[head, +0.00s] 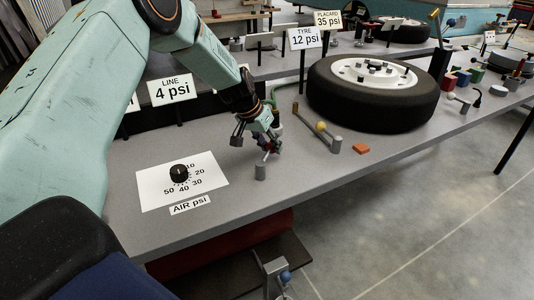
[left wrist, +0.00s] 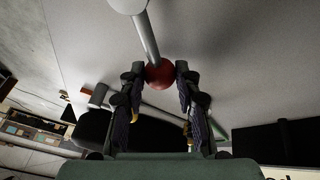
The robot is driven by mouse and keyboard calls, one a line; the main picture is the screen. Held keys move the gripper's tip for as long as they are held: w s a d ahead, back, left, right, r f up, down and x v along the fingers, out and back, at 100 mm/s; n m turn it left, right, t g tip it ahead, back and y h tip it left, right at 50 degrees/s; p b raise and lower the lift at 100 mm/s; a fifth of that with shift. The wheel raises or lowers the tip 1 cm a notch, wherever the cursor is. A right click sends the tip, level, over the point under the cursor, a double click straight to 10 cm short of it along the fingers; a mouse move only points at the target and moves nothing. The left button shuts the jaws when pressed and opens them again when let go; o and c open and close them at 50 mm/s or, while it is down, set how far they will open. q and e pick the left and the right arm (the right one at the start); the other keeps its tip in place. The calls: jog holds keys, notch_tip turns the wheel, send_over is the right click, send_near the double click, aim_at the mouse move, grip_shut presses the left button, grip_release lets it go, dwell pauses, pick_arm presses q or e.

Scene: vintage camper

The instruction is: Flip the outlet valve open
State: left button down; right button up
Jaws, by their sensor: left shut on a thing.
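A small valve stands near the bench's front edge, with a grey post (head: 260,171) and a thin lever rod. In the left wrist view its rod (left wrist: 147,38) runs from the pale post top (left wrist: 128,4) to a red ball knob (left wrist: 159,72). My left gripper (head: 269,146) is low over the bench and shut on this red knob, a finger on each side; its fingertips also show in the left wrist view (left wrist: 160,76). In the head view the gripper largely hides the knob. No label naming the valve is readable. My right gripper is not in view.
A dial panel (head: 150,187) marked AIR psi lies left of the valve. A LINE 4 psi sign (head: 172,89) stands behind.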

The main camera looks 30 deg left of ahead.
pick_arm(q)
jog(key=shift+w+d+f+m+b, duration=0.15)
jog(key=shift+d+m+b, duration=0.25)
jog(key=shift+m+b, duration=0.35)
jog(key=shift+d+m+g+h+b, duration=0.35)
jog(key=shift+d+m+b, duration=0.2)
jog(key=shift+b, duration=0.2)
jog(key=shift+d+m+h+b, duration=0.25)
jog(key=shift+d+m+b, duration=0.15)
jog(key=shift+m, duration=0.2)
jog(key=shift+d+m+g+h+b, duration=0.3)
jog(key=shift+d+m+g, duration=0.2)
jog(key=shift+m, duration=0.3)
jog(key=shift+s, duration=0.2)
jog(key=c, duration=1)
grip_release()
jog(key=shift+r, duration=0.2)
jog(key=shift+o, duration=0.2)
